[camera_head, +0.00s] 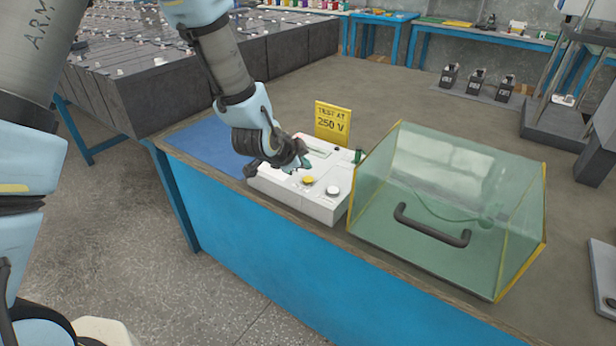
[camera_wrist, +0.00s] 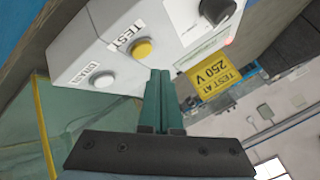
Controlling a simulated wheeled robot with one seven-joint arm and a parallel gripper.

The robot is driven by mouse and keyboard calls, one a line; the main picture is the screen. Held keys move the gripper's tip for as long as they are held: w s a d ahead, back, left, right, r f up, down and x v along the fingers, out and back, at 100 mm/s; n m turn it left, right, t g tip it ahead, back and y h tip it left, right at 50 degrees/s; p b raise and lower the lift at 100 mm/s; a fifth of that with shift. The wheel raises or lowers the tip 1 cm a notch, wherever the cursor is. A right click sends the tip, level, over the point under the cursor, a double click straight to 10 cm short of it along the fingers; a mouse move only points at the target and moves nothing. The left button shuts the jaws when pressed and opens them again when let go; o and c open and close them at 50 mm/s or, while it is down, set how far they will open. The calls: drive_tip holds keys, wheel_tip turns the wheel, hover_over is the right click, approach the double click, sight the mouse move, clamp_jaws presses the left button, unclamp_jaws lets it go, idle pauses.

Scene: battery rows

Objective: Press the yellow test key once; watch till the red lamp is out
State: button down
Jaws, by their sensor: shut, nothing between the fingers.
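The white tester box (camera_head: 325,212) stands on the blue bench, and its yellow test key (camera_head: 308,180) faces up. In the wrist view the yellow key (camera_wrist: 141,48) sits beside the label TEST. A white key (camera_wrist: 103,80) with its own label is to its left. A small red glow (camera_wrist: 228,42) shows at the panel's edge, perhaps the red lamp; the lamp body is not clear. My gripper (camera_wrist: 160,72) is shut and empty, its green fingertips close beside the yellow key in the picture. I cannot tell whether they touch the box. My gripper (camera_head: 302,161) is over the panel in the head view.
A clear box with a black handle (camera_head: 432,226) stands right of the tester. A yellow sign reading TEST AT 250 V (camera_head: 333,122) stands behind it. A black knob (camera_wrist: 217,10) is on the panel. A blue mat (camera_head: 205,145) lies to the left.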

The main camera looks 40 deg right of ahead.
sight(305, 181)
drive_tip(key=shift+r+p, duration=0.8)
drive_tip(key=shift+r, duration=0.95)
